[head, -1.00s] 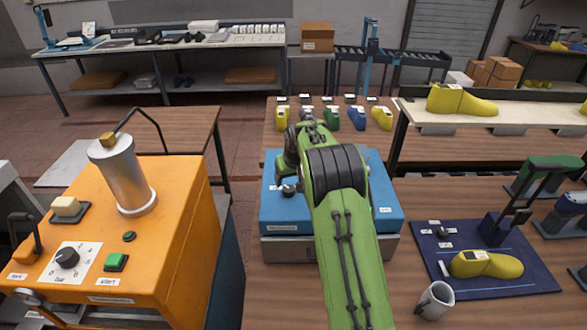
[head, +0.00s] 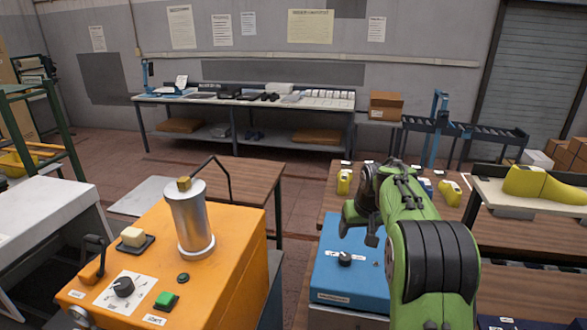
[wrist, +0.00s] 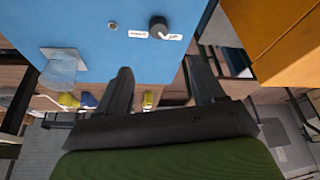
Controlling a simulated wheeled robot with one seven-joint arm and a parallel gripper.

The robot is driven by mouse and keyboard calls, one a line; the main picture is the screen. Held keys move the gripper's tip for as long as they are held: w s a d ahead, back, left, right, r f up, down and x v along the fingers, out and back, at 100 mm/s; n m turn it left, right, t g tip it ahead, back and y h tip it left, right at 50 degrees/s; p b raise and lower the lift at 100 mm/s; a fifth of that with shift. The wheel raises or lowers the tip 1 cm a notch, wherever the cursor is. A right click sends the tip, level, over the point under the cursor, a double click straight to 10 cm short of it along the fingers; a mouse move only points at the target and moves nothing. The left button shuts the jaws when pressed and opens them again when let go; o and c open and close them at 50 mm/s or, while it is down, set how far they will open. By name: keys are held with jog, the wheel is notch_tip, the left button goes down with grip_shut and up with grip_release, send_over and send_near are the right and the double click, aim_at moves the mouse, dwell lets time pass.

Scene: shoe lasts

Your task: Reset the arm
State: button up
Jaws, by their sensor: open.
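My green arm (head: 412,222) stands raised at the lower right of the head view, in front of the blue box (head: 345,268). In the wrist view my gripper (wrist: 160,70) is open, with its two dark fingers apart and nothing between them. The blue box with its black knob (wrist: 158,26) shows beyond the fingers, and the orange machine (wrist: 275,38) is at the upper right.
The orange machine (head: 222,262) with a metal cylinder (head: 188,218) stands left of my arm. Yellow lasts (head: 450,192) stand on the table behind my arm. A larger yellow last (head: 542,185) is on a shelf at right. Open floor lies beyond the tables.

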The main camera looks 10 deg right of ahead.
jog(key=s+a+r+b, duration=0.1)
jog(key=s+a+r, duration=0.25)
jog(key=s, duration=0.65)
jog(key=s+a+r+b, duration=0.25)
jog(key=s+a, duration=0.25)
jog(key=s, duration=0.4)
jog(key=s+a+f, duration=0.1)
jog(key=s+f, duration=0.2)
jog(key=s, duration=0.5)
jog(key=s+a+f+t, duration=0.1)
jog(key=s+a+f, duration=0.1)
jog(key=s, duration=0.7)
jog(key=shift+f+n+b, duration=0.3)
jog(key=shift+f+n, duration=0.1)
jog(key=shift+f, duration=0.05)
